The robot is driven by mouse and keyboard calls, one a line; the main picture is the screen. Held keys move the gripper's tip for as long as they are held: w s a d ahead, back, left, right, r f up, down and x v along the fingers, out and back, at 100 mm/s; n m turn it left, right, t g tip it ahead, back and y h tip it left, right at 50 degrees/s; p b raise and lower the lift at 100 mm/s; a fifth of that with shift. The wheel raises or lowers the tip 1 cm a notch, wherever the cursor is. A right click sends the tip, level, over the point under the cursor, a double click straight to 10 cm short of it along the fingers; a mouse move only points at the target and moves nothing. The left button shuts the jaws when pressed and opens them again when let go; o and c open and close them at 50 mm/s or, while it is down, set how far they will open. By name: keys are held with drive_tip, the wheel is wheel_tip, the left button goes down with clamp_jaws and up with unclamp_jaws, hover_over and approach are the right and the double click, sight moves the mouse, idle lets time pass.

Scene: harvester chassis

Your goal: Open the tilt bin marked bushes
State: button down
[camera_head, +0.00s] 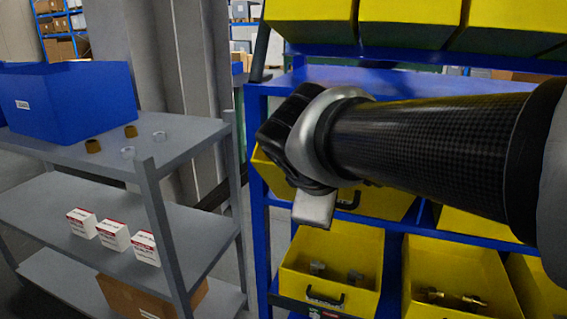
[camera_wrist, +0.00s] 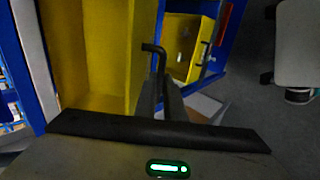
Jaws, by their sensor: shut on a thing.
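Several yellow tilt bins sit in rows on a blue rack. My gripper (camera_head: 314,207) is in front of the upper row in the head view, partly covering the bins there. In the wrist view my gripper (camera_wrist: 163,88) is shut on a black bent handle (camera_wrist: 154,48) beside a large yellow bin face (camera_wrist: 82,50). The label of this bin cannot be read, so I cannot tell whether it is the one marked bushes. A second yellow bin (camera_wrist: 190,65) with a black handle shows to the right. The point where the fingers meet the handle is dark.
Below my gripper, yellow bins (camera_head: 348,247) are tilted out, with metal parts inside. A grey shelf cart (camera_head: 190,140) stands left, carrying a blue crate (camera_head: 75,95), several rings and white-red boxes (camera_head: 113,234). A narrow gap lies between cart and rack.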

drive_tip(key=shift+s+a+f, duration=0.1)
drive_tip(key=shift+s+f, duration=0.1)
drive_tip(key=shift+f, duration=0.1)
drive_tip(key=c, duration=2.1)
unclamp_jaws()
drive_tip(key=shift+r, duration=0.1)
